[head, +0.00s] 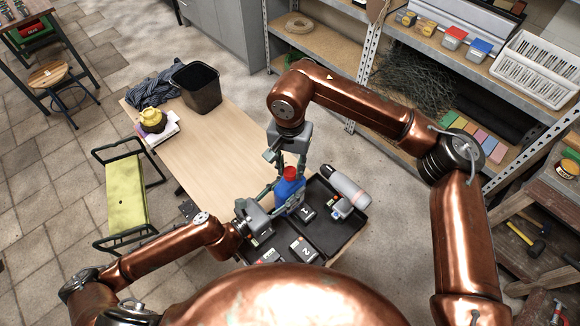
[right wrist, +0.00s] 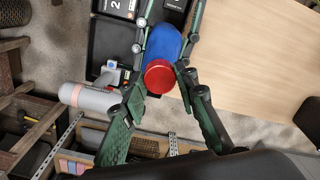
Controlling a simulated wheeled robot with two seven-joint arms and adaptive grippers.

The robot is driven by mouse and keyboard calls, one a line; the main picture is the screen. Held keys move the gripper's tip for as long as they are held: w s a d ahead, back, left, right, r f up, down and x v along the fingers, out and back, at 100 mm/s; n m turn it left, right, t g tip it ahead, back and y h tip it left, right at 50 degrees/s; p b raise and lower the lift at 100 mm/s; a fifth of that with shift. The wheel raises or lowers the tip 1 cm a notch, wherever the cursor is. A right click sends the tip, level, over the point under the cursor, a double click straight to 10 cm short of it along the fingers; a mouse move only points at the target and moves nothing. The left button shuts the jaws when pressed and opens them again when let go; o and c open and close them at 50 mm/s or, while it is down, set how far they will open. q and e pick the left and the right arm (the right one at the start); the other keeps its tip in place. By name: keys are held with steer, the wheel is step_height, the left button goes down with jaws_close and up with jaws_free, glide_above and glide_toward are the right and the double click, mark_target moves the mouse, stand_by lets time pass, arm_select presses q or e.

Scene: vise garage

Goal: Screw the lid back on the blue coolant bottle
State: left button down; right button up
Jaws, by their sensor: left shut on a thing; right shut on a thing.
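The blue coolant bottle (head: 288,190) stands near the table's front right, with the red lid (head: 291,173) at its top. My left gripper (head: 288,198) is shut around the bottle's body. My right gripper (head: 290,171) comes down from above and is shut on the lid. In the right wrist view, the lid (right wrist: 159,77) sits between my right fingertips, in line with the blue bottle (right wrist: 163,43), and my left fingers flank the bottle. The lid hides the bottle's neck, so I cannot tell how tight the lid sits.
A black tray (head: 347,237) beside the bottle holds numbered dark boxes (head: 303,249) and a small device (head: 341,207). A grey cylinder (head: 346,187) lies at its far edge. A black bin (head: 196,88), dark cloth (head: 154,89) and yellow item (head: 153,120) are farther off. The table's middle (head: 215,140) is clear.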

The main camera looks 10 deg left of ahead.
steer(key=m, duration=2)
steer(key=shift+a, duration=0.1)
steer(key=m, duration=0.5)
steer(key=shift+m, duration=0.4)
steer(key=m, duration=1.3)
steer(key=shift+w+m, duration=0.1)
steer(key=shift+m, duration=0.3)
steer(key=m, duration=0.5)
steer(key=shift+m, duration=0.4)
steer(key=m, duration=0.5)
steer(key=shift+m, duration=0.4)
steer(key=o, duration=0.8)
steer(key=shift+f, duration=0.1)
steer(key=shift+c, duration=0.2)
